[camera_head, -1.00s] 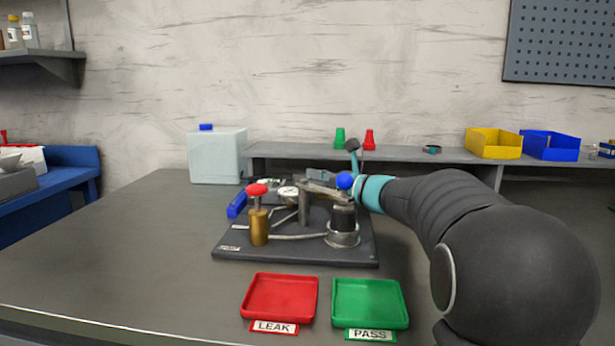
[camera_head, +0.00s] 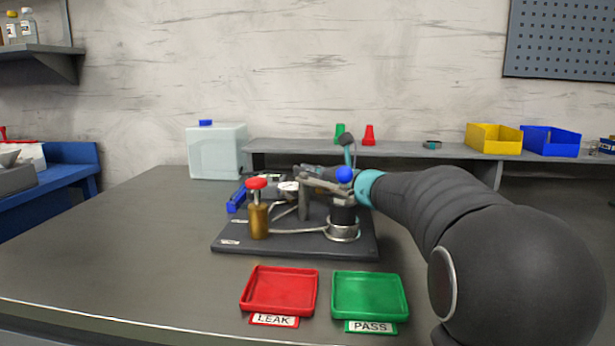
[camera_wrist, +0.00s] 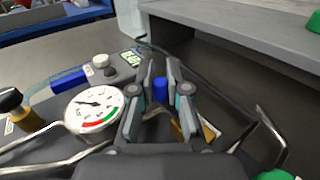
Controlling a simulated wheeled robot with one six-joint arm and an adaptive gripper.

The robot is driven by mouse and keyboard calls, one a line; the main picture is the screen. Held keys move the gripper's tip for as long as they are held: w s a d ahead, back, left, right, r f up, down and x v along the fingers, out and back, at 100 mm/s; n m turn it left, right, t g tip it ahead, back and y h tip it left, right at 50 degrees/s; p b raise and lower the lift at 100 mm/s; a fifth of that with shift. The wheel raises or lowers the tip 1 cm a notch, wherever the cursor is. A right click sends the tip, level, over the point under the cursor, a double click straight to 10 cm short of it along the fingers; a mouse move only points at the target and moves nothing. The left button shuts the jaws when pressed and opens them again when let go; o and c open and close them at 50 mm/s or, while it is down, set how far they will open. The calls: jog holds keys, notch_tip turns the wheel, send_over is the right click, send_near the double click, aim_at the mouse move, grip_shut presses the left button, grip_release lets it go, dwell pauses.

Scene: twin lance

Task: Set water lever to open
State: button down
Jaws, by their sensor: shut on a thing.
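In the wrist view my gripper (camera_wrist: 160,80) is shut on a small blue grip (camera_wrist: 160,90), which sits between its two fingers. This looks like the handle of the water lever; its shaft and its angle are hidden by the fingers. The dark fixture plate (camera_head: 290,250) carries a brass post with a red knob (camera_head: 257,183). A round pressure gauge (camera_wrist: 95,106) is left of my gripper in the wrist view, its needle toward the upper left.
A red LEAK tray (camera_head: 280,291) and green PASS tray (camera_head: 370,297) are in front. A shelf (camera_head: 400,152) runs behind. The table's left side is clear.

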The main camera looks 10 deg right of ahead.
jog(key=shift+w+f+m+t+h+b, duration=0.15)
jog(key=shift+m+t+h+b, duration=0.35)
jog(key=shift+m+h+b, duration=0.25)
jog(key=shift+w+r+m+t+h, duration=0.2)
jog(key=shift+m+t+h, duration=0.1)
jog(key=shift+h, duration=0.35)
jog(key=c, duration=1.1)
grip_release()
jog(key=shift+c, duration=0.2)
jog(key=shift+d, duration=0.1)
jog(key=v, duration=1.2)
jog(key=shift+w, duration=0.1)
